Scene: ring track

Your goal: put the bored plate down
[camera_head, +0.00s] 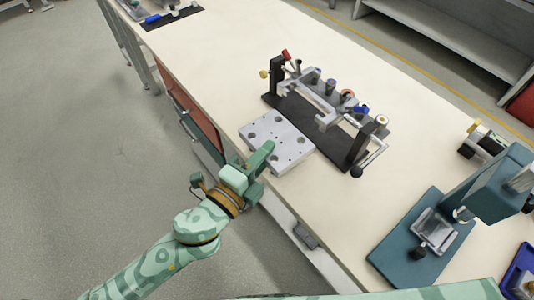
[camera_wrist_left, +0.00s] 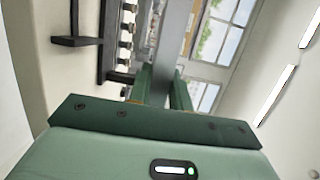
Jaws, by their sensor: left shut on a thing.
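The bored plate (camera_head: 278,139) is a flat grey square with several dark holes. It is near the front edge of the bench, beside the black fixture base. My left gripper (camera_head: 262,160) is shut on its near edge and hides that edge. In the left wrist view the plate (camera_wrist_left: 175,38) shows edge-on as a grey strip between the green fingers (camera_wrist_left: 164,88). I cannot tell whether its underside touches the bench top. My right gripper is not in view.
A fixture with a black base (camera_head: 297,108), clamps and coloured knobs stands just behind the plate. A teal press (camera_head: 483,190) stands to the right on the cream bench (camera_head: 225,55). A dark mat (camera_head: 172,20) with tools lies far left. Bench between mat and fixture is clear.

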